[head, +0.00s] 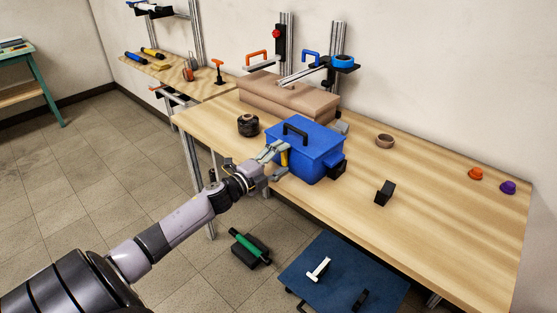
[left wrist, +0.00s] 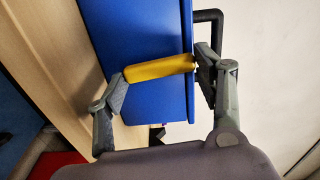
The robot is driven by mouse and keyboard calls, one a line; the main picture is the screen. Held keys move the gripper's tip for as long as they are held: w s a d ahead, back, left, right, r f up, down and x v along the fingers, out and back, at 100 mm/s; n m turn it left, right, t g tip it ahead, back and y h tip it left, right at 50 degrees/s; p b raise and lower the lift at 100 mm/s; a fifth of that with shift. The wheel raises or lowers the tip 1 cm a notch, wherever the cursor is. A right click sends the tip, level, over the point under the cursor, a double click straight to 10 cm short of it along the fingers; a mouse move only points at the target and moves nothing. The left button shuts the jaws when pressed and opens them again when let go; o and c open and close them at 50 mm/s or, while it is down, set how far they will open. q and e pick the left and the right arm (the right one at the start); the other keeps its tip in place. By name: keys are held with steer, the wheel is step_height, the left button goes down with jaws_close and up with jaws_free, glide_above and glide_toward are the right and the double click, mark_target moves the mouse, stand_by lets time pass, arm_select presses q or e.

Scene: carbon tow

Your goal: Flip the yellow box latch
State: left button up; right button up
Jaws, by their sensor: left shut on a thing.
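The blue box (head: 318,145) with a black handle on its lid stands upright on the wooden table. Its yellow latch (head: 284,158) is on the side facing my left arm. My left gripper (head: 277,162) reaches in from the left and is shut on the latch. In the left wrist view the yellow latch (left wrist: 160,67) lies between the two fingers of the gripper (left wrist: 162,78), against the blue box wall (left wrist: 140,35). The finger contacts are partly hidden. My right gripper is not in view.
The wooden table (head: 440,215) has free room to the right of the box. A dark roll (head: 248,125) stands left of the box, and a black block (head: 384,193) is to its right. Brown boxes (head: 290,95) are behind. A blue cart (head: 340,270) is in front, below the table.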

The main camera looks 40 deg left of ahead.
arm_select(q)
steer(key=shift+d+f+m, duration=0.1)
steer(key=shift+d+m, duration=0.1)
steer(key=shift+m, duration=0.4)
steer(key=o, duration=1.1)
steer(key=shift+o, duration=0.2)
